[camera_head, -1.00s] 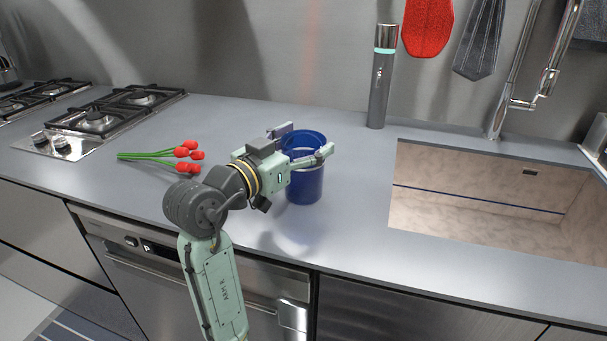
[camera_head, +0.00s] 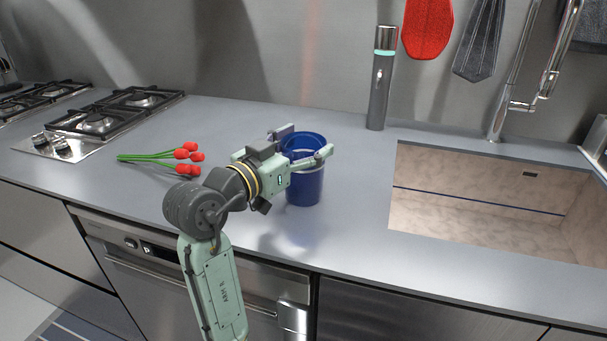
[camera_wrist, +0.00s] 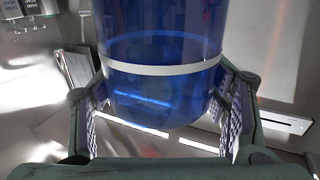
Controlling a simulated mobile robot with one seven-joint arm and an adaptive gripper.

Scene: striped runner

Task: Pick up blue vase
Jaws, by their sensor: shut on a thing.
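The blue vase (camera_head: 304,190) is a translucent, open-topped cylinder near the middle of the counter, left of the sink. My gripper (camera_head: 304,144) reaches in from the left, with one finger behind the vase and one in front, near its upper part. In the wrist view, the blue vase (camera_wrist: 160,100) is upright, has a white band around it, and sits between the two pads of my gripper (camera_wrist: 162,112). The fingers are shut on it. I cannot tell whether its base touches the counter.
Red tulips (camera_head: 165,157) lie left of my gripper, near the gas hob (camera_head: 100,118). A tall grey bottle (camera_head: 379,85) stands at the back wall. The sink (camera_head: 490,200) opens at the right under a tap (camera_head: 505,100). The counter in front of the vase is clear.

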